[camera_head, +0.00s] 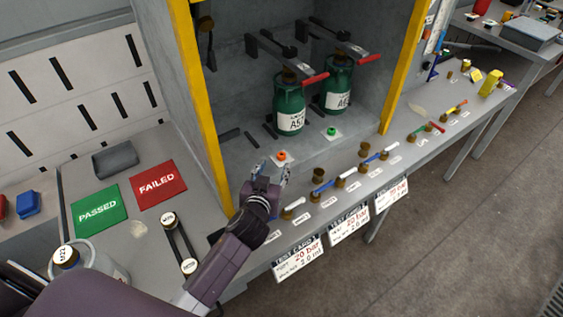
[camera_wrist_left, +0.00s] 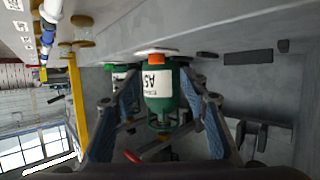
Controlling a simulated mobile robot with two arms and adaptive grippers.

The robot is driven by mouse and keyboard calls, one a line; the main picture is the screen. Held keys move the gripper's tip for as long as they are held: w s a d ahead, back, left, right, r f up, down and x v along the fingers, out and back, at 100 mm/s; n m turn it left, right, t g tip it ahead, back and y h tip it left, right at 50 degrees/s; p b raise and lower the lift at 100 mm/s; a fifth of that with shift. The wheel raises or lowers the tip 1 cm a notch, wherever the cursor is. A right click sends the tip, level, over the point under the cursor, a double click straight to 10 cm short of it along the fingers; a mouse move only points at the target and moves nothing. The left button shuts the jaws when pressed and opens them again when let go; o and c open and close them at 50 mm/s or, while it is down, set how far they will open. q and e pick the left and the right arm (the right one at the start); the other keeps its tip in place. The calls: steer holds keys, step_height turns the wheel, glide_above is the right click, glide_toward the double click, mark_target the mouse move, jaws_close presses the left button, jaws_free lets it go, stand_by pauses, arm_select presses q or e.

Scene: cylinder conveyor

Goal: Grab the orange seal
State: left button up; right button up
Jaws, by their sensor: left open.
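The orange seal (camera_head: 282,155) sits on a small white pad on the grey ledge, in front of the green cylinder labelled A5 (camera_head: 289,108). My left gripper (camera_head: 275,168) is open and empty, just in front of the seal in the head view. In the left wrist view, the orange seal (camera_wrist_left: 156,59) shows between the two spread fingers, with the green cylinder (camera_wrist_left: 160,92) behind it. I cannot tell the exact gap between fingertips and seal. My right gripper is not in view.
A green seal (camera_head: 331,131) sits to the right, before a second green cylinder (camera_head: 338,84). Brown fittings and coloured hoses line the front shelf. A yellow post (camera_head: 208,110) stands left of the bay. Green PASSED (camera_head: 98,207) and red FAILED (camera_head: 158,185) mats lie at left.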

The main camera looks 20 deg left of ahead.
mark_target(281, 154)
arm_select(q)
steer(key=shift+w+f, duration=0.1)
steer(key=shift+f, duration=0.4)
steer(key=shift+w, duration=0.7)
steer(key=shift+w+a+f, duration=0.1)
steer(key=shift+w+f, duration=0.15)
steer(key=shift+w, duration=0.25)
steer(key=x, duration=0.1)
steer(key=p+x, duration=0.1)
steer(key=x, duration=0.2)
steer(key=shift+w+d+r, duration=0.25)
steer(key=shift+w+r, duration=0.05)
steer(key=shift+w, duration=0.05)
steer(key=shift+w+f, duration=0.2)
steer(key=shift+w, duration=0.15)
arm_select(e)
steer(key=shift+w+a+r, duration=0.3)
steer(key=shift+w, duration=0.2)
arm_select(q)
steer(key=shift+s, duration=0.1)
steer(key=c, duration=0.9)
